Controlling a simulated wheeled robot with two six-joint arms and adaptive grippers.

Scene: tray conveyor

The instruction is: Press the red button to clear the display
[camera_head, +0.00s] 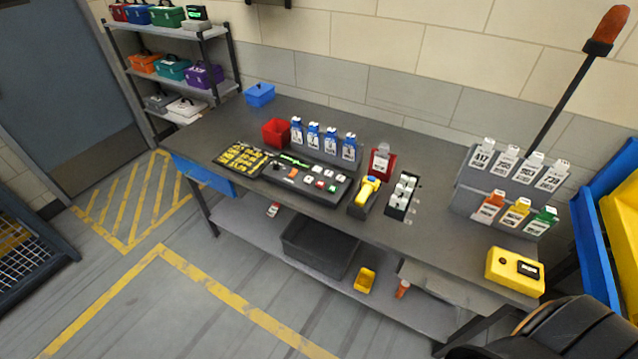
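A dark control console (345,183) lies on the grey workbench near its front edge. It carries rows of small buttons, several of them white, with one orange. A small red button (331,188) appears near its front right part, too small to make out clearly. A narrow display (295,160) with green lit marks sits along the console's back left; its text is not readable. A black panel with yellow keys (242,158) lies to the left of the console.
Labelled bottles stand on a grey rack (468,190), with a yellow box (514,272) at the front right. Floor before the bench is clear.

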